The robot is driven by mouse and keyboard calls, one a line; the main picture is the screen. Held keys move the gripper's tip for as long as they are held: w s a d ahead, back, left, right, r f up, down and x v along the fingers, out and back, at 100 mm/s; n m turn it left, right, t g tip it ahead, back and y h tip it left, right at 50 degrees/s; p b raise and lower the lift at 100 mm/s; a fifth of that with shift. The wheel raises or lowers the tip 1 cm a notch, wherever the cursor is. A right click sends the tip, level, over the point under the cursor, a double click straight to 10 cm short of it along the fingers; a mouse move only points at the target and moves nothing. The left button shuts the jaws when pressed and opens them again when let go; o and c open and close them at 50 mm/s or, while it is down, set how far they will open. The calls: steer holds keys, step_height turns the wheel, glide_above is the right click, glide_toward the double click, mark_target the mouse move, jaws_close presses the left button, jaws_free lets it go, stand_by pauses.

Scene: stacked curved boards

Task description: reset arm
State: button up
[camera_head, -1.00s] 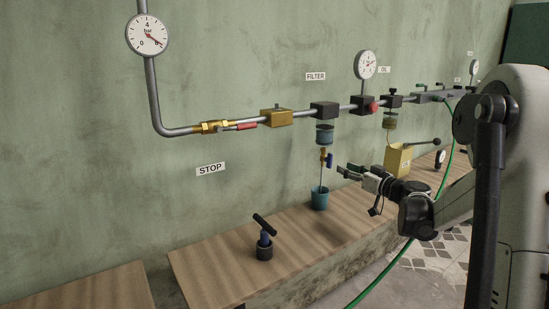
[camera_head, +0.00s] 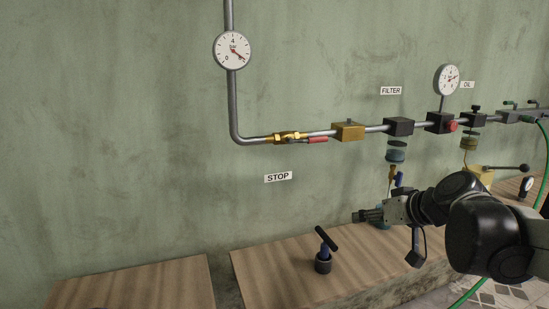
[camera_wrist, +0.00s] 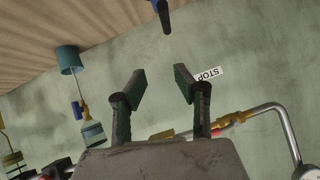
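My gripper (camera_head: 366,215) is held out to the left over the bench, in front of the teal cup (camera_head: 382,224), which it partly hides. In the wrist view its two dark green fingers (camera_wrist: 160,82) stand apart with nothing between them. My arm is folded at the right of the head view. A black-handled tool with a blue shaft (camera_head: 325,248) stands in a dark holder (camera_head: 323,264) left of the gripper. A blue and dark tip shows at the top of the wrist view (camera_wrist: 165,16), beyond the fingers.
A pipe (camera_head: 236,105) runs along the wall with a gauge (camera_head: 233,50), brass valve (camera_head: 288,138), brass block (camera_head: 348,131) and filter unit (camera_head: 398,127). A STOP label (camera_head: 278,177) is below. Two wooden benches (camera_head: 275,275) stand beneath; the left one (camera_head: 140,285) is bare.

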steer(key=s+a+f+m+g+h+p, duration=0.1)
steer(key=s+f+h, duration=0.1)
steer(key=s, duration=0.8)
steer(key=s+a+f+m+g+h+p, duration=0.1)
steer(key=s+f+h, duration=0.1)
steer(key=s, duration=0.9)
steer(key=shift+s+f+h, duration=0.25)
steer(key=shift+s+h, duration=0.05)
steer(key=shift+h, duration=0.2)
steer(key=shift+w+r, duration=0.1)
steer(key=shift+c, duration=0.4)
stand_by(0.6)
